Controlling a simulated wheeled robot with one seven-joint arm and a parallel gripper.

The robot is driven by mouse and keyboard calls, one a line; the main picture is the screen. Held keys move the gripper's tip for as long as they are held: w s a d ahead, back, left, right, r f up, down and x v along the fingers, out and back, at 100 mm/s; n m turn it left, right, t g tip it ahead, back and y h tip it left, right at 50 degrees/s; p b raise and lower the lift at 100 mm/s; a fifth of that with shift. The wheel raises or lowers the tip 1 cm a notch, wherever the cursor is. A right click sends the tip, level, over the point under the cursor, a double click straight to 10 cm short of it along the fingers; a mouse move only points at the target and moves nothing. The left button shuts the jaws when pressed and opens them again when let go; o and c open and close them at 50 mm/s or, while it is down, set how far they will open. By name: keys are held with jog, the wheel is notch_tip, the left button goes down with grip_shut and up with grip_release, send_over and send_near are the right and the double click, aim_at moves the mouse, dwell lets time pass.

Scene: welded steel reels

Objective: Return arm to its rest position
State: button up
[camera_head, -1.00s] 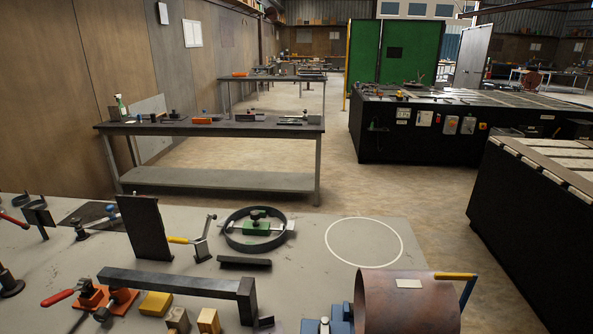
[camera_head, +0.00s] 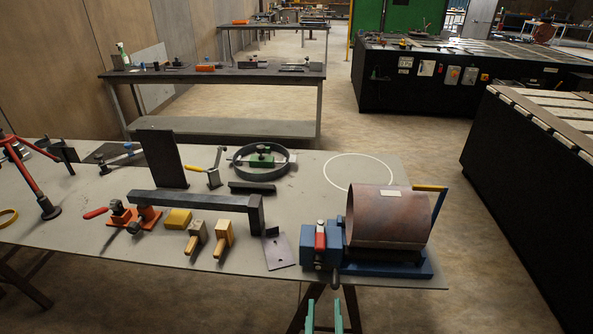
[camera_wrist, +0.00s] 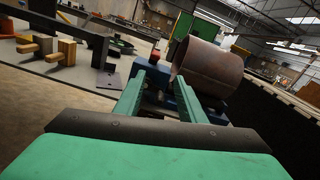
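My gripper (camera_head: 324,306) shows at the bottom edge of the head view as two green fingertips with a gap between them. It is in front of the near edge of the workbench (camera_head: 330,225), below the blue vise (camera_head: 308,246). In the wrist view my gripper (camera_wrist: 160,80) is open, with two long green fingers apart and nothing held between them. Beyond the fingertips are the blue vise and the rusty brown cylinder (camera_wrist: 208,66). Most of my arm is hidden in the head view.
The workbench carries a steel ring (camera_head: 285,170), a dark bar (camera_head: 185,199), a yellow block (camera_head: 178,219), wooden-handled tools (camera_head: 224,236) and a red clamp stand (camera_head: 30,175). A white circle (camera_head: 358,157) is painted on bare benchtop. A black machine (camera_head: 530,150) stands at right.

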jog(key=s+d+f+n+t+h, duration=0.1)
jog(key=s+d+f+n, duration=0.15)
jog(key=s+n, duration=1.25)
jog(key=s+a+f+n+g+y, duration=0.1)
jog(key=s+a+f+n, duration=0.3)
jog(key=n, duration=0.5)
jog(key=s+a+f+n+g+y, duration=0.1)
jog(key=s+a+f+n, duration=0.3)
jog(key=n, duration=0.6)
jog(key=s+g, duration=0.1)
jog(key=s, duration=0.1)
jog(key=shift+s+a+n+g+y, duration=0.3)
jog(key=shift+a, duration=0.05)
jog(key=shift+f, duration=0.1)
